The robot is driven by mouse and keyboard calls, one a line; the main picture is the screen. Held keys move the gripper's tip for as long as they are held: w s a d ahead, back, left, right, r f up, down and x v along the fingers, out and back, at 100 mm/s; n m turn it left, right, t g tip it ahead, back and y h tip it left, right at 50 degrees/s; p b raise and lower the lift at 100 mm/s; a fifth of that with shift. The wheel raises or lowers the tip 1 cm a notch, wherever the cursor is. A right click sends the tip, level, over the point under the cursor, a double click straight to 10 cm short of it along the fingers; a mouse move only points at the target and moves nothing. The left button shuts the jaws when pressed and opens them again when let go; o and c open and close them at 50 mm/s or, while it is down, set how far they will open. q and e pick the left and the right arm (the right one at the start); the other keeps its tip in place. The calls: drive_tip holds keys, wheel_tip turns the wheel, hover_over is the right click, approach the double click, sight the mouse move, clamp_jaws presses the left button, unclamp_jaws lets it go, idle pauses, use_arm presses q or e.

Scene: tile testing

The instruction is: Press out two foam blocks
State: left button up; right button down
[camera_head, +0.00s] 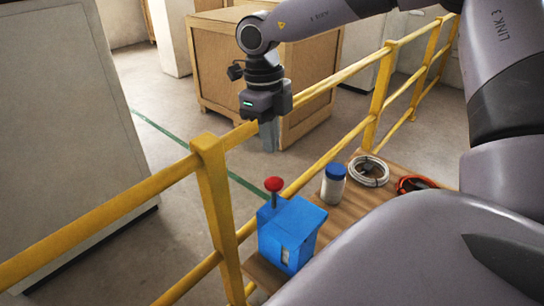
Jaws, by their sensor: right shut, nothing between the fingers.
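A blue press box (290,232) stands on a small wooden bench. A red knob (274,184) on a dark stem rises from its upper left side. No foam block can be made out; a small pale opening shows on the front of the box. My right gripper (269,138) hangs in the air above the red knob, pointing down, apart from it. Its fingers are together with nothing between them. My left gripper does not show.
A yellow railing (213,190) runs close beside the bench. On the wooden bench (313,239) stand a white jar with a blue lid (333,183), a coiled white cable (369,171) and a red-orange coil (415,184). A wooden crate (215,68) stands beyond the railing.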

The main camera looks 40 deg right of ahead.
sight(274, 180)
drive_tip(key=shift+f, duration=0.1)
drive_tip(key=shift+s+f+b, duration=0.15)
drive_tip(key=shift+f+b, duration=0.55)
drive_tip(key=shift+f, duration=1)
drive_tip(key=shift+s+f+b, duration=0.15)
drive_tip(key=shift+f+b, duration=0.55)
drive_tip(key=shift+f, duration=1)
